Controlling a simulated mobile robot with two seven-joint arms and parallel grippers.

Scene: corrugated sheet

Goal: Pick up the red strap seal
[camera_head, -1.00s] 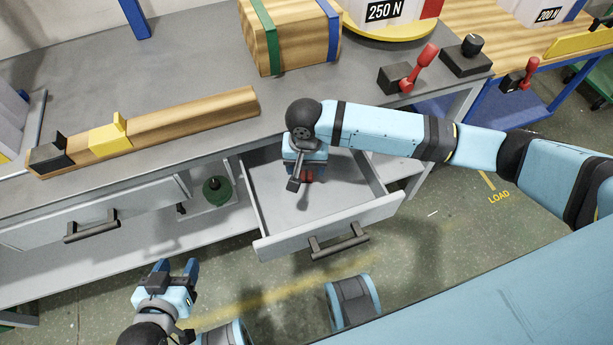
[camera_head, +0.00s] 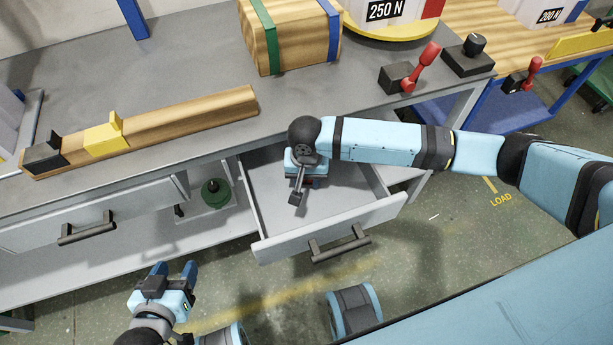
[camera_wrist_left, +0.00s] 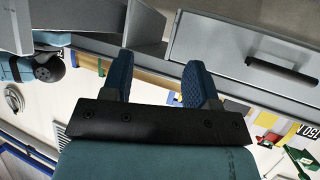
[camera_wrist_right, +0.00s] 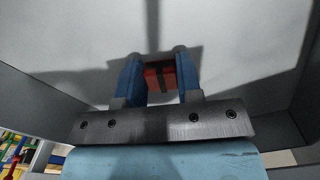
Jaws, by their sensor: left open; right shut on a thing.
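The red strap seal (camera_wrist_right: 161,78) shows in the right wrist view as a red block with a dark band across its middle. It sits between the blue fingertips of my right gripper (camera_wrist_right: 160,76), which is shut on it just inside the open drawer (camera_head: 272,218). In the head view the right wrist hides most of the seal and the fingers. My left gripper (camera_head: 175,270) is open and empty, in front of the bench at the lower left. Its two blue fingers stand apart in the left wrist view (camera_wrist_left: 155,85).
The drawer's walls and front handle (camera_head: 340,243) surround the right gripper. The grey bench top (camera_head: 200,65) overhangs behind it, with a wooden beam (camera_head: 190,118) and a strapped wooden box (camera_head: 290,40). A closed drawer (camera_head: 90,215) is at the left. A green round object (camera_head: 215,192) sits below.

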